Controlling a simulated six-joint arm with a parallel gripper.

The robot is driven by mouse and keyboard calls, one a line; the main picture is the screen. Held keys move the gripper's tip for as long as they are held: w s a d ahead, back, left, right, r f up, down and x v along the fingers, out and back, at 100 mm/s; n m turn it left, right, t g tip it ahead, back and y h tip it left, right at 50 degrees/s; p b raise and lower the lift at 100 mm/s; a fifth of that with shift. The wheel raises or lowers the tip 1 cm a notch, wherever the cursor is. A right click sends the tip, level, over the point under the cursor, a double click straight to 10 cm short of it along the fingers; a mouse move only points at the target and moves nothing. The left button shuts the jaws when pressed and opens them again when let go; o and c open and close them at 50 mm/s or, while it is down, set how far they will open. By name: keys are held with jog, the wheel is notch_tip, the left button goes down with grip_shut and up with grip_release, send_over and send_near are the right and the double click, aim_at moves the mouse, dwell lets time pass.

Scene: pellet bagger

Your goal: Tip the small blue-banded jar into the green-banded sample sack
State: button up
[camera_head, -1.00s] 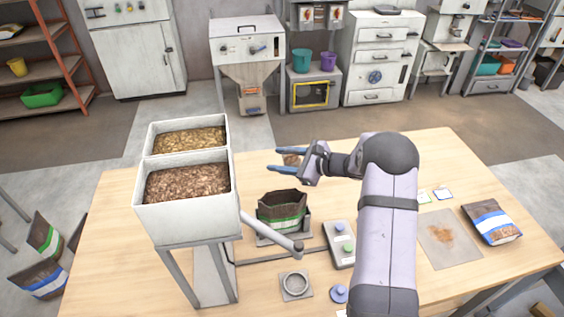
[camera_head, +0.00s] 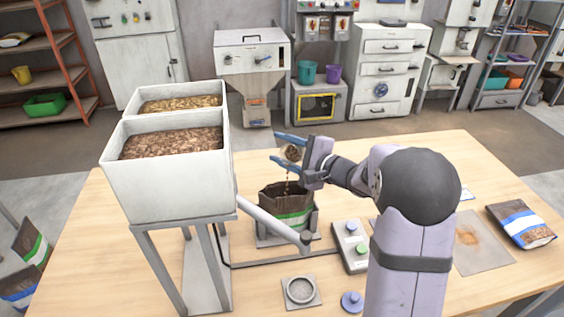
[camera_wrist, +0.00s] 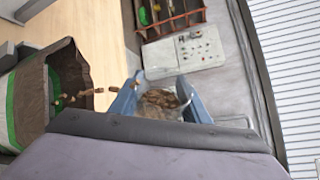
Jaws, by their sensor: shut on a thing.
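My gripper (camera_head: 278,151) is shut on the small jar (camera_head: 293,153) and holds it tilted above the green-banded sack. In the wrist view the jar (camera_wrist: 162,103) sits between the blue fingers, with brown pellets inside; its blue band cannot be made out. Pellets (camera_head: 287,184) fall in a thin stream from the jar toward the sack's mouth. The sample sack (camera_head: 290,221), brown with a green band, stands open on a grey stand. It also shows at the left of the wrist view (camera_wrist: 28,95), with pellets in the air by its opening.
A two-bin white hopper (camera_head: 165,180) on grey legs stands left of the sack, its tube (camera_head: 272,222) passing close in front. A button box (camera_head: 350,246) and a ring on a plate (camera_head: 300,290) are nearby. A blue-banded bag (camera_head: 521,224) lies at the right.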

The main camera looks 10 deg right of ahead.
jog(key=shift+f+n+t+b, duration=0.25)
jog(key=shift+n+b, duration=0.4)
jog(key=shift+b, duration=2)
jog(key=shift+f+n+t+b, duration=0.15)
jog(key=shift+n+t+b, duration=0.35)
jog(key=shift+b, duration=2.15)
